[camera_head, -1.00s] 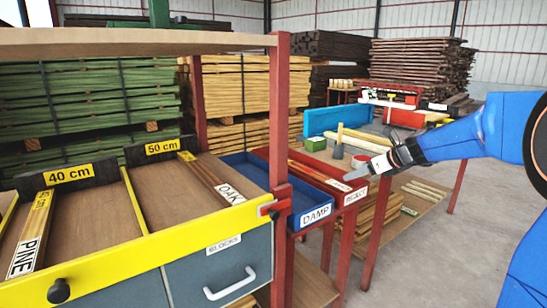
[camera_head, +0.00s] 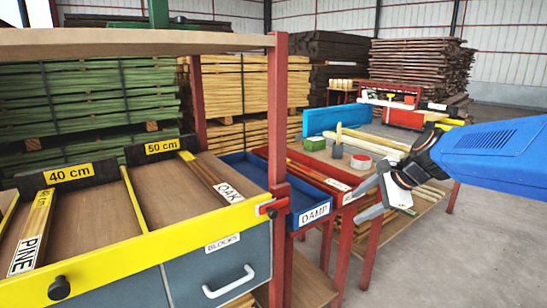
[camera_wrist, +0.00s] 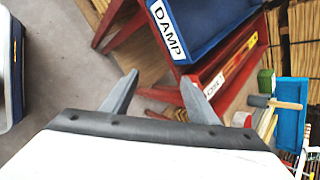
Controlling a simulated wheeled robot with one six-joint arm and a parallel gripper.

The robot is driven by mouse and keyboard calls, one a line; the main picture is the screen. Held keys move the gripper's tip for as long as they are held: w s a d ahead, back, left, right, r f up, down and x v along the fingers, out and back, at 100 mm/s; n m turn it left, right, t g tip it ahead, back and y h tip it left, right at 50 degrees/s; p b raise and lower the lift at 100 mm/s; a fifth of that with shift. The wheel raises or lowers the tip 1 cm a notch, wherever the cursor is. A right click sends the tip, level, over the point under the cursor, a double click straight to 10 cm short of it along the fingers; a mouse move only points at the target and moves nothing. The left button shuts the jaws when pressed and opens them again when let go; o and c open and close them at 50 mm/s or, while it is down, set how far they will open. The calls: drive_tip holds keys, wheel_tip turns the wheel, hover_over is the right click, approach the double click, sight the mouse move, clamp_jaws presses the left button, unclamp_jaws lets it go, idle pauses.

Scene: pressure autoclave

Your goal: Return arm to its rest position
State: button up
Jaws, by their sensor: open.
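My gripper (camera_head: 358,207) is at the right side of the head view, at the end of my blue arm. It is open and empty, with its fingers pointing left and a little down. In the head view it hangs in front of the red-framed table, just right of the red tray (camera_head: 318,172). In the wrist view, the two grey fingers of my gripper (camera_wrist: 157,88) stand apart with nothing between them. The blue DAMP tray (camera_head: 252,178) lies left of the gripper and also shows at the top of the wrist view (camera_wrist: 205,30).
A yellow-edged rack (camera_head: 150,240) with PINE and OAK strips stands at left, over a grey drawer (camera_head: 222,270). A red post (camera_head: 281,120) rises beside the trays. A green block (camera_head: 337,151) and a mallet sit on the table behind. The floor (camera_head: 440,270) at right is clear.

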drive_tip(key=s+d+f+n+h, duration=0.1)
drive_tip(key=s+f+n, duration=0.2)
drive_tip(key=s+n, duration=0.3)
drive_tip(key=s+d+f+n+g+h, duration=0.1)
drive_tip(key=s+n, duration=0.5)
drive_tip(key=s, duration=0.6)
drive_tip(key=s+d+f+n+h, duration=0.2)
drive_tip(key=s+f+n, duration=0.3)
drive_tip(key=s, duration=0.5)
drive_tip(key=shift+d+f+n+g+h, duration=0.2)
drive_tip(key=shift+f+n+g+h, duration=0.1)
drive_tip(key=shift+f+n+h, duration=0.15)
drive_tip(key=shift+r, duration=0.1)
